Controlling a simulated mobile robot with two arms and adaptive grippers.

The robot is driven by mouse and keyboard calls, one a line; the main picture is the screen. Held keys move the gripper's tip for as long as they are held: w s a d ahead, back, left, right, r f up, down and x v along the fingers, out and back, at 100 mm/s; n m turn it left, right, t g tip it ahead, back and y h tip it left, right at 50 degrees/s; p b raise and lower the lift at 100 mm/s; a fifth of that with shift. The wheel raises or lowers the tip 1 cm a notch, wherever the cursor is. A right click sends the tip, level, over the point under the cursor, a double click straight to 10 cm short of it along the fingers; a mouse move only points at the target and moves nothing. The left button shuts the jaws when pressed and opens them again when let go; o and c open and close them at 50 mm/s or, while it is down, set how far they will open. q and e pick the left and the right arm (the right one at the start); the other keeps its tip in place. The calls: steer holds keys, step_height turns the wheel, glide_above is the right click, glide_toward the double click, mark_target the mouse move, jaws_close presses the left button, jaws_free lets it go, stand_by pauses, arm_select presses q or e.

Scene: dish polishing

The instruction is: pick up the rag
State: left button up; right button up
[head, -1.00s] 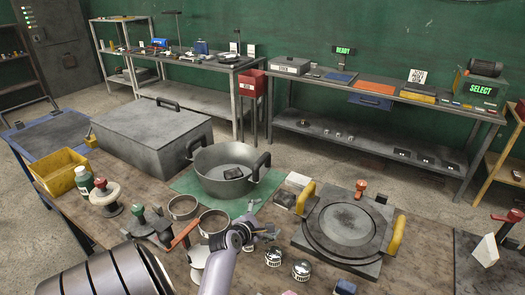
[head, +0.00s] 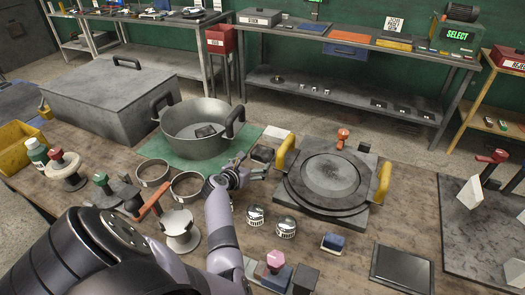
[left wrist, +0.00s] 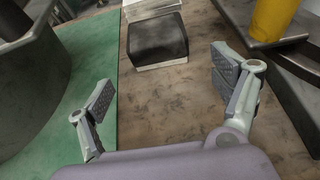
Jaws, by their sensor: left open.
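A dark, soft-looking block with a pale lower edge (left wrist: 158,40) lies on the brown table in the left wrist view, just beyond my fingers; it may be the folded rag, but I cannot be sure. In the head view the same dark block (head: 262,154) sits right of the pot, beside the green mat. My left gripper (head: 252,168) is open and empty, close in front of the block. In the left wrist view the spread fingers (left wrist: 164,82) have bare table between them, and the block is not between them. My right gripper is not in view.
The large pot (head: 196,128) on the green mat (head: 150,150) stands left of the gripper. A round press plate with yellow handles (head: 330,178) stands close on the right. A white block (head: 277,135) lies behind the dark block. Metal rings (head: 187,185) and two small domed knobs (head: 286,227) are nearby.

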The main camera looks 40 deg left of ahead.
mark_target(259, 157)
arm_select(q)
steer(key=shift+w+a+f, duration=0.1)
steer(key=shift+w, duration=0.3)
steer(key=shift+w+a+b, duration=0.1)
steer(key=shift+w+b, duration=0.25)
steer(key=shift+b, duration=0.2)
steer(key=b+x, duration=0.3)
steer(key=shift+w+a, duration=0.1)
steer(key=shift+w, duration=0.2)
steer(key=shift+w+a+b, duration=0.1)
steer(key=shift+w+b, duration=0.2)
steer(key=shift+b, duration=0.2)
steer(key=shift+w, duration=0.25)
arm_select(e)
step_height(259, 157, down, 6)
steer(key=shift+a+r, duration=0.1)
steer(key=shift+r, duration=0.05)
arm_select(q)
steer(key=shift+r, duration=0.25)
steer(key=shift+c, duration=0.6)
steer(key=c, duration=1.1)
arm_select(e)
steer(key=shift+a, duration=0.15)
